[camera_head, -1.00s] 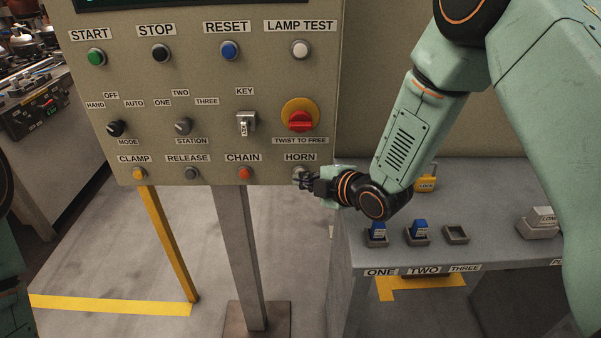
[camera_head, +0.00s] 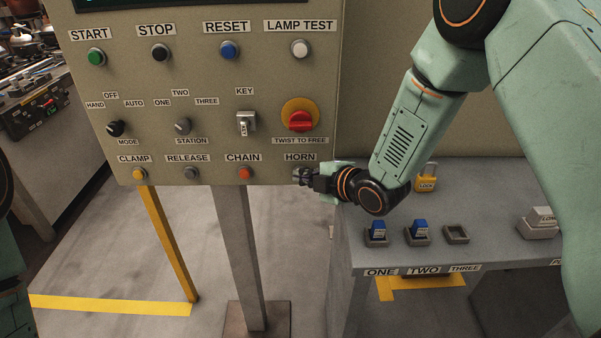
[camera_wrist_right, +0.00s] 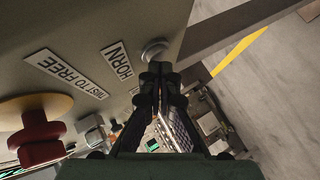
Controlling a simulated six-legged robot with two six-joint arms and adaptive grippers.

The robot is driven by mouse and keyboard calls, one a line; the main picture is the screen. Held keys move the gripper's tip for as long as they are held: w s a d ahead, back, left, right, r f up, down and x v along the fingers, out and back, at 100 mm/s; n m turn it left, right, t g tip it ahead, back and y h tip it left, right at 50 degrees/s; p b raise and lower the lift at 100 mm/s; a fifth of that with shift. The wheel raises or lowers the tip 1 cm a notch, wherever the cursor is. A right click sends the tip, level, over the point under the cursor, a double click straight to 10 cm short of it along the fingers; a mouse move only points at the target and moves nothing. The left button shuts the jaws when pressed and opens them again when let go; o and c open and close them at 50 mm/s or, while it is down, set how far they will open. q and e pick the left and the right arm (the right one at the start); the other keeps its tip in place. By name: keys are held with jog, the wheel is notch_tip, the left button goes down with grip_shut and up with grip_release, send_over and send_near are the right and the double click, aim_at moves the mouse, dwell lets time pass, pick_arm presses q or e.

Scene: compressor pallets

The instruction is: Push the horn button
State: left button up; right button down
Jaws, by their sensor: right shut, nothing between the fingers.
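The horn button (camera_head: 298,171) is a small round grey button under the HORN label (camera_head: 300,157), at the lower right of the control panel (camera_head: 215,70). My right gripper (camera_head: 302,177) is shut and empty, with its fingertips right at the button and partly covering it in the head view. In the right wrist view the round metallic button (camera_wrist_right: 155,48) shows just beyond the closed fingertips (camera_wrist_right: 160,70). I cannot tell whether they touch it. My left gripper is not in view.
The red TWIST TO FREE knob (camera_head: 300,120) is just above the horn label. A grey bench (camera_head: 485,200) stands behind and below my right arm, with blue blocks and a yellow lock (camera_head: 426,184).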

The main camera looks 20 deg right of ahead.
jog(key=shift+w, duration=0.1)
dwell(0.4)
jog(key=shift+s+a, duration=0.2)
jog(key=shift+s, duration=0.5)
jog(key=shift+s+a+p, duration=0.15)
jog(key=shift+s+a, duration=0.1)
jog(key=shift+s, duration=0.7)
jog(key=shift+s+a+p, duration=0.1)
jog(key=shift+s+a, duration=0.2)
jog(key=shift+s, duration=0.65)
jog(key=shift+s+a+p, duration=0.15)
jog(key=shift+s+a, duration=0.1)
jog(key=shift+s, duration=0.7)
